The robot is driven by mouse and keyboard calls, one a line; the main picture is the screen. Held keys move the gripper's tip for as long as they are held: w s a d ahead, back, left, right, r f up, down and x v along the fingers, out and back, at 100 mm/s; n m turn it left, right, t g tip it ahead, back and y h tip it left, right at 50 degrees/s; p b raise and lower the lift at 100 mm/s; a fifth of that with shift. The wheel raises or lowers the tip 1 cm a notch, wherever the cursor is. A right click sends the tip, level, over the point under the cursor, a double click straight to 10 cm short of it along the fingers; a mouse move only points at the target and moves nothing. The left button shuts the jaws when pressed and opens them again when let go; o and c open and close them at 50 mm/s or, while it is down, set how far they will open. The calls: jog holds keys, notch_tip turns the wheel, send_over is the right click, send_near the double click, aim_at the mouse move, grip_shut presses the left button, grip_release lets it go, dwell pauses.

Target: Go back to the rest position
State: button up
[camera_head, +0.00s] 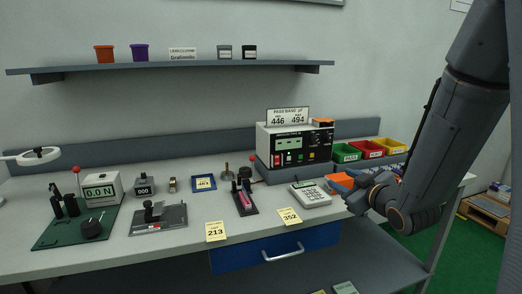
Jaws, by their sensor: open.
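My arm comes down from the upper right of the head view, and its wrist is over the right part of the bench (130,256). Nothing is visible between the fingers, which are small and partly hidden by the wrist.
Behind my gripper stand a white-and-black tester (295,146) and green (346,153), red (369,149) and yellow (390,146) bins. Left are a force gauge (102,187) and a grey fixture (158,217). A shelf (180,66) spans the wall above.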

jog(key=s+f+m+g+h, duration=0.3)
jog(key=s+f+g, duration=0.1)
jog(key=f, duration=0.2)
jog(key=s+a+f+m+g, duration=0.2)
jog(key=s+g, duration=0.3)
jog(key=s, duration=0.7)
jog(key=s+a+f+m+g, duration=0.2)
jog(key=s+g, duration=0.3)
jog(key=s, duration=0.6)
jog(key=shift+s+a+f+m+g, duration=0.4)
jog(key=shift+f+m, duration=0.1)
jog(key=shift+f, duration=0.1)
